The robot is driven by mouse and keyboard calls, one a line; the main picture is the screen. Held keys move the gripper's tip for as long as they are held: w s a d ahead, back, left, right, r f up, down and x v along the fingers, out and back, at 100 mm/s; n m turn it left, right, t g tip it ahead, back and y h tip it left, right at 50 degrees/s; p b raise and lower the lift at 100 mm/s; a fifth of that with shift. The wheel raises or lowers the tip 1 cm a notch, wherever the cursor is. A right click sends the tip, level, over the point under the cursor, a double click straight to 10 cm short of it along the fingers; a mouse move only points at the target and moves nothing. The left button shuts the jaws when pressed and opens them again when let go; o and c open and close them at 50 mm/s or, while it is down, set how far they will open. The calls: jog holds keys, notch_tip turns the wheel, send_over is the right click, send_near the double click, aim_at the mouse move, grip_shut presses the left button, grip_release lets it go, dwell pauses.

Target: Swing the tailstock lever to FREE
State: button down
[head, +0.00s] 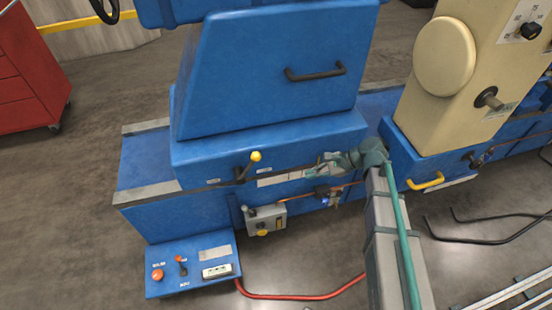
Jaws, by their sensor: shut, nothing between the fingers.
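A short black lever with a yellow ball knob (256,156) sits on the front face of the blue stand (265,90). It tilts up and to the right from its pivot. Small white labels lie on either side of the lever, too small to read, so I cannot tell which is FREE. My gripper (314,171) is shut and empty. It is to the right of the lever, in front of the pale plate on the blue base, with its fingers pointing left. It is apart from the knob.
A grey switch box (265,219) with a small lever is mounted below. A blue control box (193,265) with a red button stands at the lower left, with a red cable (300,297). A yellow handle (426,182) is right of my arm. A red cabinet (27,75) stands far left.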

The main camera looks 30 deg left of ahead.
notch_tip(320, 180, up, 6)
jog(key=a+m+g+y, duration=0.2)
jog(key=m, duration=0.4)
jog(key=shift+w+a+r+m, duration=0.15)
jog(key=shift+w+a+m, duration=0.15)
jog(key=shift+m, duration=0.1)
jog(key=s+a+f, duration=0.1)
jog(key=s+a, duration=0.1)
jog(key=a, duration=0.3)
jog(key=s+a+f+p, duration=0.1)
jog(key=s+a+f, duration=0.1)
jog(key=a, duration=0.4)
jog(key=shift+s+a, duration=0.3)
jog(key=shift+s, duration=0.35)
jog(key=shift+r+p, duration=0.1)
jog(key=shift+p, duration=0.25)
